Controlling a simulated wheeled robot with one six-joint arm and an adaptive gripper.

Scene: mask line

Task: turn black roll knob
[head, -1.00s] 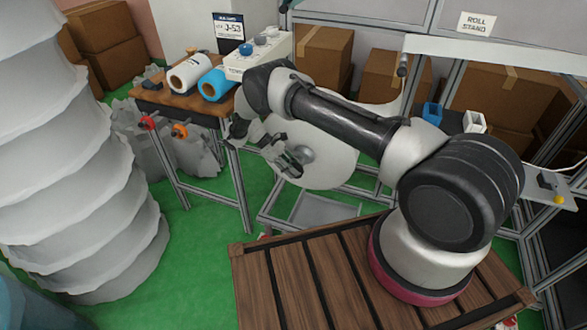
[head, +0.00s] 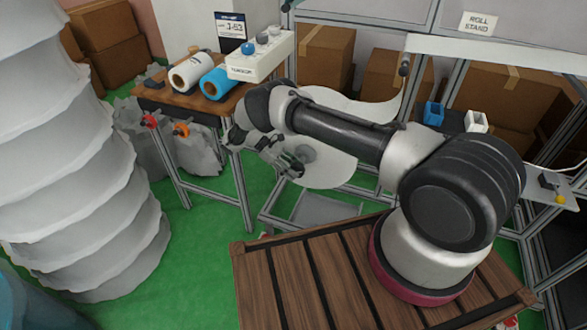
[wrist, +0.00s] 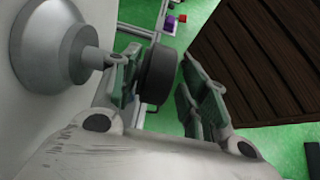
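The black knob (wrist: 160,75) shows in the wrist view as a short dark cylinder in line with a grey round hub (wrist: 50,45) and its short shaft. My gripper (wrist: 160,62) has one finger on each side of the knob and is open. The left finger is close to the knob, between it and the hub; contact is unclear. In the head view my gripper (head: 290,163) is at the hub (head: 306,153) on the white roll's end face (head: 330,172). The knob is hidden there.
A table (head: 150,95) left of my gripper carries a white roll (head: 192,72), a blue roll (head: 217,82) and a control box (head: 255,66). Red (head: 150,121) and orange (head: 181,130) knobs sit at its front. Stand rails and a wooden slatted platform (head: 320,275) lie nearby.

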